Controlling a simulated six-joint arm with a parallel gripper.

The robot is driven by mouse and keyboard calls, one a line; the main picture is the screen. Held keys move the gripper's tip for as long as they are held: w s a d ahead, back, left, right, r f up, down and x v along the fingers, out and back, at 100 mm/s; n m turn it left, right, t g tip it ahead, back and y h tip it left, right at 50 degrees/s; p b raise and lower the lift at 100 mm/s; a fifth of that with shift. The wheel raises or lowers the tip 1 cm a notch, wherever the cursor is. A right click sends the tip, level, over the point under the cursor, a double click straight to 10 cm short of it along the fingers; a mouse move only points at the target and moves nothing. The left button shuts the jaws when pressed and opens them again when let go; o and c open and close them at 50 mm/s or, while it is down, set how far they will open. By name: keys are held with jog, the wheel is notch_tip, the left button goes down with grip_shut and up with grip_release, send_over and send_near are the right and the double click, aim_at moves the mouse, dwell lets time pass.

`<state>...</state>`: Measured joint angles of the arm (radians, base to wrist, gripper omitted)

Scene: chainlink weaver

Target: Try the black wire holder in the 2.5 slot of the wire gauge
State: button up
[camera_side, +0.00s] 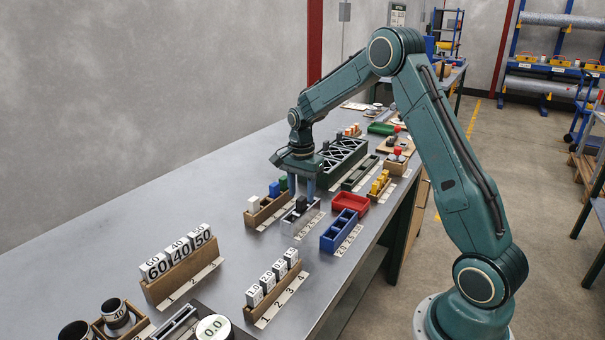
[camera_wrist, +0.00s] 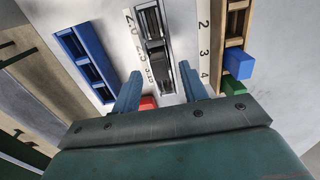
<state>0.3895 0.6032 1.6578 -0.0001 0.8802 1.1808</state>
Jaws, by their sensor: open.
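The wire gauge (camera_side: 297,221) is a grey metal block with a strip beside it marked 2.0, 2.5 and a third, larger size. It also shows in the wrist view (camera_wrist: 168,50). The black wire holder (camera_side: 301,203) shows at the gauge's far end in the side view, close under my gripper (camera_side: 301,192). I cannot tell which slot it is in, or whether it is seated. My gripper is open, fingers pointing down, with one finger on each side of the gauge's far end. In the wrist view, the fingers (camera_wrist: 161,92) have a gap between them and hold nothing visible.
A wooden rack (camera_side: 266,213) with white, blue and green holders stands left of the gauge. A blue slotted tray (camera_side: 340,234) and a red tray (camera_side: 350,204) stand to the right. A dark latticed box (camera_side: 343,158) lies behind.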

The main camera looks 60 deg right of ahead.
notch_tip(320, 180, up, 12)
jog(key=shift+f, duration=0.25)
jog(key=shift+a+r, duration=0.1)
dwell(0.6)
jog(key=s+a+r+n+t, duration=0.3)
jog(key=s+a+r+n, duration=0.6)
jog(key=s+a, duration=0.3)
jog(key=s+a+f+n+t, duration=0.1)
jog(key=s+a+n, duration=0.2)
jog(key=s, duration=0.5)
jog(key=s+a+f+n+t, duration=0.1)
jog(key=s+a+f+n, duration=0.1)
jog(key=s+n, duration=0.4)
jog(key=shift+s+a+t, duration=0.3)
jog(key=shift+s+a, duration=0.45)
jog(key=shift+s, duration=0.1)
